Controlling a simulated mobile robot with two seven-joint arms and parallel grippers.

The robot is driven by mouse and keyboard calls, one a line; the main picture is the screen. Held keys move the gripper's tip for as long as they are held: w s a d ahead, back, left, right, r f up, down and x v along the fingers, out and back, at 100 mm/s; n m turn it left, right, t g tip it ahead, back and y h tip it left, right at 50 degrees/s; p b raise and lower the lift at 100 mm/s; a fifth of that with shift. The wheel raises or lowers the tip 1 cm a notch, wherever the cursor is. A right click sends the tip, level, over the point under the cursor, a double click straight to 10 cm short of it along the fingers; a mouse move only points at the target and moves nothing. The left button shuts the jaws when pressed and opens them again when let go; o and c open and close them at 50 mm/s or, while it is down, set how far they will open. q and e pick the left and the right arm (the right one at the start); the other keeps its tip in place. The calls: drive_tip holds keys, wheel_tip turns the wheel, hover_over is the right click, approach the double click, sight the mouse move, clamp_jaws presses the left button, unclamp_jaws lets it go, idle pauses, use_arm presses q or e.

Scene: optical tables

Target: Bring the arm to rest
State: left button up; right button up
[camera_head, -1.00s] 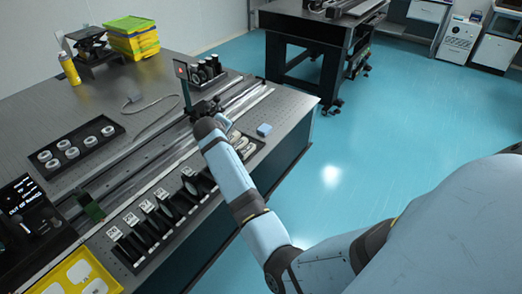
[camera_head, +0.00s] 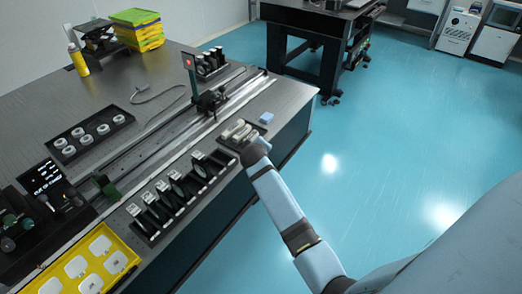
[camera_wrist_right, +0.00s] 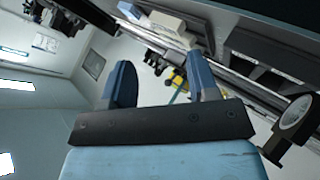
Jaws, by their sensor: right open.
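My right arm (camera_head: 280,205) comes in from the lower right of the head view, and its wrist end is by the front edge of the optical table (camera_head: 120,95). The fingers are hard to make out there. In the right wrist view my right gripper (camera_wrist_right: 162,82) is open, with its two blue fingers apart and nothing between them. The wrist view is tilted, with a rail and table parts beyond the fingers. My left gripper is not in view.
A tray of upright dark optics (camera_head: 172,192) lies along the front edge, left of my wrist. Blue floor (camera_head: 400,150) is clear on the right.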

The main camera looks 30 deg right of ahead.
idle(0.5)
use_arm(q)
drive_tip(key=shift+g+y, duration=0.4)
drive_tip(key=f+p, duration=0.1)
drive_tip(key=p, duration=0.1)
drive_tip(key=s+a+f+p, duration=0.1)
drive_tip(key=p, duration=0.1)
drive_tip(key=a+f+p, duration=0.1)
drive_tip(key=p, duration=0.1)
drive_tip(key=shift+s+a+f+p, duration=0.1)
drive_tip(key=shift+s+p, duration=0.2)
drive_tip(key=shift+p, duration=0.1)
use_arm(e)
drive_tip(key=s+a+y, duration=0.3)
drive_tip(key=s+a, duration=0.2)
drive_tip(key=s, duration=0.5)
drive_tip(key=s+a+f+t+y, duration=0.1)
drive_tip(key=s+a+y, duration=0.2)
drive_tip(key=s+a, duration=0.3)
drive_tip(key=s+a+f+t+y, duration=0.1)
drive_tip(key=s+a+y, duration=0.2)
drive_tip(key=s, duration=1.3)
drive_tip(key=a, duration=0.3)
drive_tip(key=shift+s+f+y, duration=0.15)
drive_tip(key=shift+f+y, duration=0.1)
drive_tip(key=shift+y, duration=0.05)
drive_tip(key=shift+o, duration=0.4)
